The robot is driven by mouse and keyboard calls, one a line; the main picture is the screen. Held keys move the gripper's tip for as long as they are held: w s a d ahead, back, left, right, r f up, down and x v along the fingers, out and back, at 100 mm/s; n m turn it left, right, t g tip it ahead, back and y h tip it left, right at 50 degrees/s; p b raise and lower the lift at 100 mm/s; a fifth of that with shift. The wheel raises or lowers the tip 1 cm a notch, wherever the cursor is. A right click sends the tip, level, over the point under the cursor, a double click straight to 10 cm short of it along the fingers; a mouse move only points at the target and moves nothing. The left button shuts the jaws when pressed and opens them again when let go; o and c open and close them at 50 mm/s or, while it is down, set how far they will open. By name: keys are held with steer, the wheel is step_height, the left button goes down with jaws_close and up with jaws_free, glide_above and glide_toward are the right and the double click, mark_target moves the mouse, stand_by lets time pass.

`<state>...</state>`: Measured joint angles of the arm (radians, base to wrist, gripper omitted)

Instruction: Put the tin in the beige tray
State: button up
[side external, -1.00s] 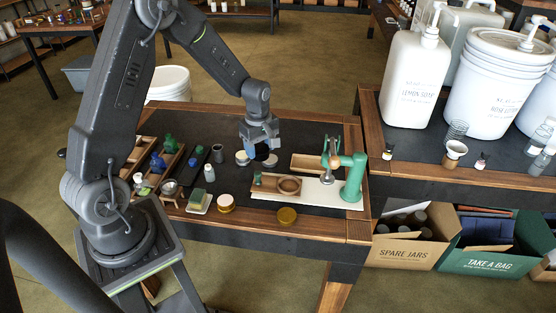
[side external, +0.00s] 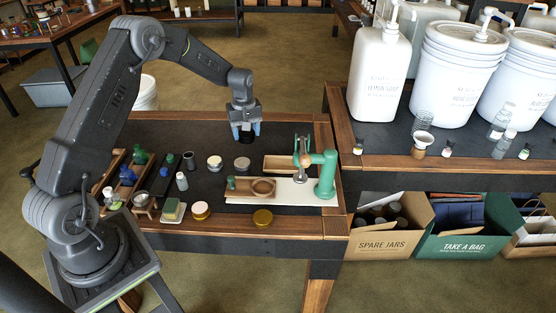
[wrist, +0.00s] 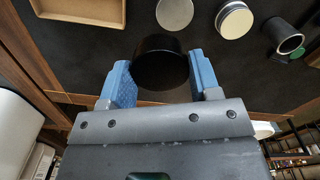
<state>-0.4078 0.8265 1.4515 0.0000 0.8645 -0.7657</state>
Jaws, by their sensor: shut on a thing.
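My gripper (side external: 244,130) is shut on a short black round tin (wrist: 162,66), with one blue finger on each side of it in the wrist view. The tin also shows as a dark shape below the fingers in the side view (side external: 246,138). It hangs above the dark table mat, clear of the things below. The beige tray (side external: 292,172), a shallow open box, lies to the right of and below my gripper in the side view. Its corner shows at upper left in the wrist view (wrist: 95,18); its visible floor is empty.
A silver-lidded tin (side external: 215,161) and a flat grey disc (side external: 242,164) stand below my gripper. A green press (side external: 326,176) stands just right of the tray, by a wooden block (side external: 240,190) on a white board. A dark cup (side external: 189,160) and several bottles are at left.

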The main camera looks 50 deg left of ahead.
glide_above(275, 165)
step_height(275, 165, down, 5)
steer(key=shift+f, duration=2.2)
steer(key=shift+f, duration=0.15)
steer(key=o, duration=0.9)
steer(key=shift+o, duration=0.2)
